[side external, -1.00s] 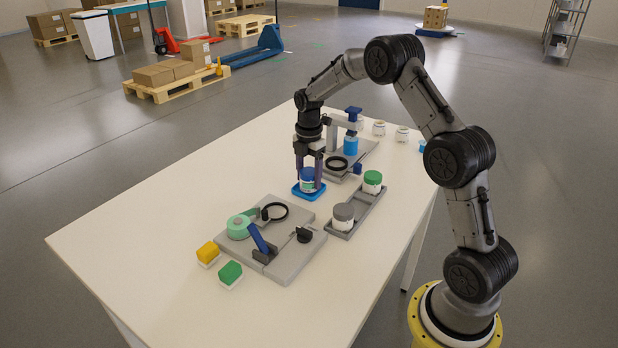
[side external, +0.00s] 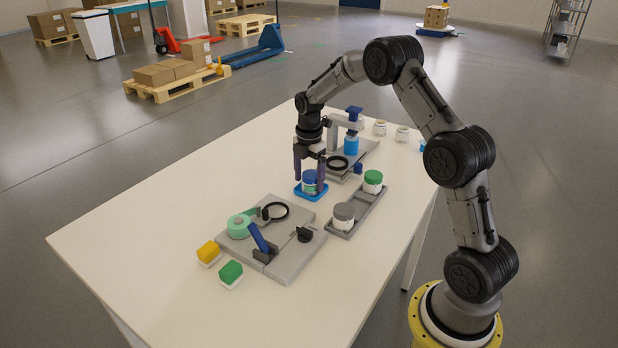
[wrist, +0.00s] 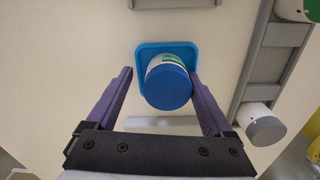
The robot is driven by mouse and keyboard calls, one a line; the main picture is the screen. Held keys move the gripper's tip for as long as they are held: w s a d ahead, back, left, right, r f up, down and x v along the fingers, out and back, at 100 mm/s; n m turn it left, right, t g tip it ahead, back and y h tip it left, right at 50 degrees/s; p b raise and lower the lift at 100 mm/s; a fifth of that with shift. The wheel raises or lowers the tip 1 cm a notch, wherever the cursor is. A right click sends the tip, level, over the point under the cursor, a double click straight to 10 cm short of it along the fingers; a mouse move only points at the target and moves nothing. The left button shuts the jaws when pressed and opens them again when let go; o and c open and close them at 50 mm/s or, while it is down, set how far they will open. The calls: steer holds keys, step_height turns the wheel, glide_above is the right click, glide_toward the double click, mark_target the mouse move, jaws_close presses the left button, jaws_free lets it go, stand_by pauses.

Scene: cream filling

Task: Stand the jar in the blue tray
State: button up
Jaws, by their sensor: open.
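The jar with a blue lid (side external: 310,180) stands upright in the blue tray (side external: 311,194). In the wrist view the blue lid (wrist: 168,86) lies between my fingers, with the blue tray's rim (wrist: 141,58) showing around the jar's far side. My gripper (side external: 309,178) is open around the jar, one finger on each side. In the wrist view there is a clear gap at the left finger of my gripper (wrist: 160,78) and a narrower one at the right finger.
A grey rack holds a green-lidded jar (side external: 373,181) and a grey-lidded jar (side external: 343,214) to the right. A grey fixture with a blue lever (side external: 257,238) lies in front. A press stand (side external: 353,122) is behind. The table's left side is clear.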

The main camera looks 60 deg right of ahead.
mark_target(309, 173)
step_height(309, 173, up, 12)
steer(key=s+a+r+m+t, duration=0.1)
steer(key=s+a+r+m, duration=0.2)
steer(key=s+a+r, duration=0.25)
steer(key=s+a+r+m+t, duration=0.2)
steer(key=s+a+r+m, duration=0.3)
steer(key=s+a, duration=0.3)
steer(key=s+a+f+m+t, duration=0.1)
steer(key=s+a+f+m, duration=0.1)
steer(key=s, duration=0.6)
steer(key=s+a+f+m+t, duration=0.1)
steer(key=s+a+f+m, duration=0.1)
steer(key=s+a+m, duration=0.2)
steer(key=s+m, duration=0.2)
steer(key=s, duration=0.2)
steer(key=shift+m, duration=0.3)
